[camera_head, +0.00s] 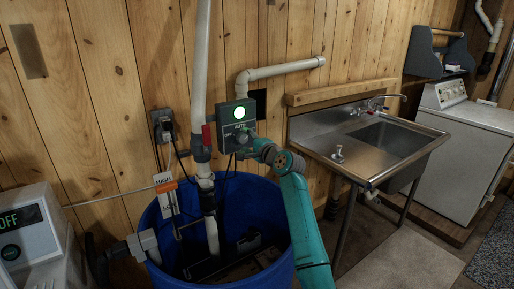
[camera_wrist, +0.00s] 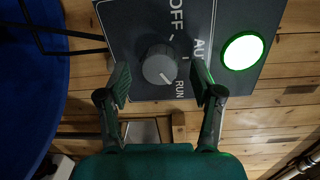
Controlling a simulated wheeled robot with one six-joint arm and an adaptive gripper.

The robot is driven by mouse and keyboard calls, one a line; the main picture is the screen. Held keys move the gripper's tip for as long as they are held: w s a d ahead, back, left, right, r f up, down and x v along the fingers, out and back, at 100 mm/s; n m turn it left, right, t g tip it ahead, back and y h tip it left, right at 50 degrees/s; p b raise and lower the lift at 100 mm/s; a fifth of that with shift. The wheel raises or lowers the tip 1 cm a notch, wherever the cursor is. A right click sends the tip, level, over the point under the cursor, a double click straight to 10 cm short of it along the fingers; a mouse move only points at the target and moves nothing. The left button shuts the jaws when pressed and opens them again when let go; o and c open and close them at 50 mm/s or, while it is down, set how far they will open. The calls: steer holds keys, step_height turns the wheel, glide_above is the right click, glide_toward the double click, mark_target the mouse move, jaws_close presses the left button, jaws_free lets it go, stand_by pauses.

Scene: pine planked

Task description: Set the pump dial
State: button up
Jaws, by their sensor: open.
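The pump dial (camera_wrist: 158,64) is a dark grey round knob on a dark control panel (camera_wrist: 130,25). OFF, AUTO and RUN are printed around it, AUTO partly hidden by a finger. A pale mark on the knob's edge appears to point towards RUN. A green lamp (camera_wrist: 242,51) is lit on the panel. My gripper (camera_wrist: 161,82) is open, with a fingertip to each side of the knob's lower part in the wrist view; contact cannot be told. In the head view my gripper (camera_head: 249,145) is at the panel (camera_head: 228,118) and hides most of the dial.
A blue barrel (camera_head: 160,262) with white pipes stands below the panel. A steel sink (camera_head: 345,150) is to the right, with a white appliance (camera_head: 465,135) beyond. A grey box (camera_head: 35,225) showing OFF is at the left. A HIGH sign (camera_head: 164,183) hangs over the barrel.

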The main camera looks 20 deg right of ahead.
steer(key=v, duration=1.1)
